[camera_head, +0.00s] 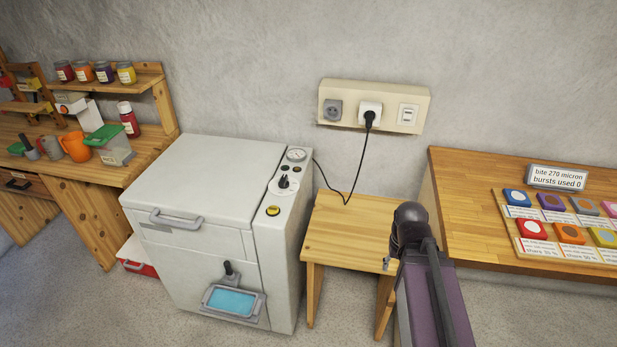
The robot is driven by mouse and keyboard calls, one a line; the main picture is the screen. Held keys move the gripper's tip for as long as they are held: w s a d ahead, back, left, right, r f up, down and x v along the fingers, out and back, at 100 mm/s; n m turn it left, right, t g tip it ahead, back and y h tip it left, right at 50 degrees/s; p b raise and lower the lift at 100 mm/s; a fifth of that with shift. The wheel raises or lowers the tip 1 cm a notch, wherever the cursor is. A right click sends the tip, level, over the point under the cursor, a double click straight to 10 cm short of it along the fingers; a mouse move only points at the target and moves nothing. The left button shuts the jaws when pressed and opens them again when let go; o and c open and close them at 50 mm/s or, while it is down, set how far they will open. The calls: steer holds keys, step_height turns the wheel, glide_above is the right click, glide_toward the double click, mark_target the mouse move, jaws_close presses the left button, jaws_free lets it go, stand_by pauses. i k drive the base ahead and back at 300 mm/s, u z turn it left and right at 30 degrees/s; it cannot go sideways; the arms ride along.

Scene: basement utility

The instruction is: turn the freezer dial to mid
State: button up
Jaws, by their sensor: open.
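The freezer (190,190) is a white chest-like cabinet left of the middle, with its lid shut. A narrow control panel runs along the right of its top. The dial (284,182) is a black knob on a round white plate on that panel. Its markings are too small to read, so I cannot tell its setting. My purple and dark arm rises at the lower right, well to the right of the dial. A small grey tip of my gripper (387,263) seems to show beside the arm; the rest is hidden. It is apart from the freezer.
A gauge (296,155) and a yellow button (273,211) flank the dial. A wooden stool (345,236) stands right of the freezer. A black cord runs to the wall socket (370,112). A workbench (100,165) stands left, a table (458,195) with coloured tiles right.

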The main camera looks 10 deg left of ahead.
mark_target(283, 183)
steer(key=z, duration=0.95)
steer(key=k, duration=0.75)
steer(key=u, duration=1.7)
steer(key=i, duration=0.35)
steer(key=z, duration=0.3)
